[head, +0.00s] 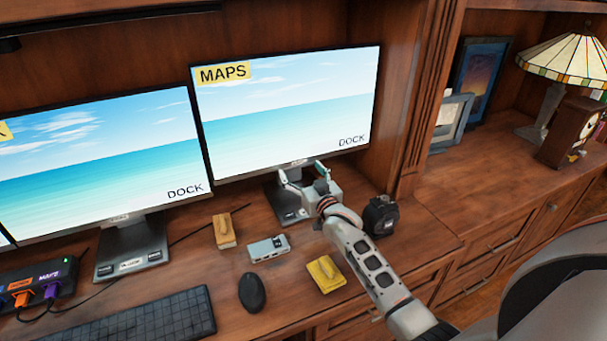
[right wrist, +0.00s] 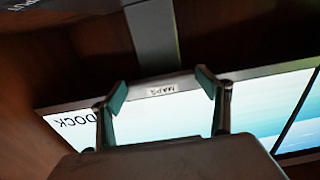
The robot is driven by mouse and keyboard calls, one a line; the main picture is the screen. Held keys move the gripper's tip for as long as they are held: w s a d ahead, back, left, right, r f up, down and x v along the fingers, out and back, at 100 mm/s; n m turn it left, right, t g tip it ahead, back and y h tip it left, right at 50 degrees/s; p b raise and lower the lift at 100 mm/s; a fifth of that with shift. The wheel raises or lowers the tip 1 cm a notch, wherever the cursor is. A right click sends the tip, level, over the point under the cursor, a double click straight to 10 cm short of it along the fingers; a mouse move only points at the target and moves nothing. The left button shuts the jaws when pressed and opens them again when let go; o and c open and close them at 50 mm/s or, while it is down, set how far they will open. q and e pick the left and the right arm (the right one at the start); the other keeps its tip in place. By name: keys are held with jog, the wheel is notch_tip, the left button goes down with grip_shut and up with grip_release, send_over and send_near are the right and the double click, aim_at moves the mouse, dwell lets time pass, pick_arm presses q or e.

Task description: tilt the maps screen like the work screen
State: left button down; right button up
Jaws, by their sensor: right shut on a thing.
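The maps screen (head: 285,110), with a yellow MAPS tag, stands on a dark stand (head: 284,204) right of the work screen (head: 90,155). The work screen is cut off at the left, and its tag shows only in part. Both screens show a sea picture. I cannot tell their exact tilts apart. My right gripper (head: 303,172) is at the lower edge of the maps screen. In the right wrist view its fingers (right wrist: 162,85) stand on either side of the small MAPS label (right wrist: 162,91), shut on the screen's lower edge. My left gripper is out of view.
Desk items are a yellow block (head: 325,273), a wooden block (head: 224,231), a small grey hub (head: 268,248), a black mouse (head: 252,292), a keyboard (head: 150,325) and a black tape measure (head: 381,215) close beside my right arm. A wood pillar (head: 425,90) stands right of the maps screen.

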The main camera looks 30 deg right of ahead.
jog(key=shift+w+f, duration=0.15)
jog(key=shift+w, duration=0.35)
jog(key=o, duration=1.6)
jog(key=s, duration=1.2)
jog(key=shift+a, duration=0.35)
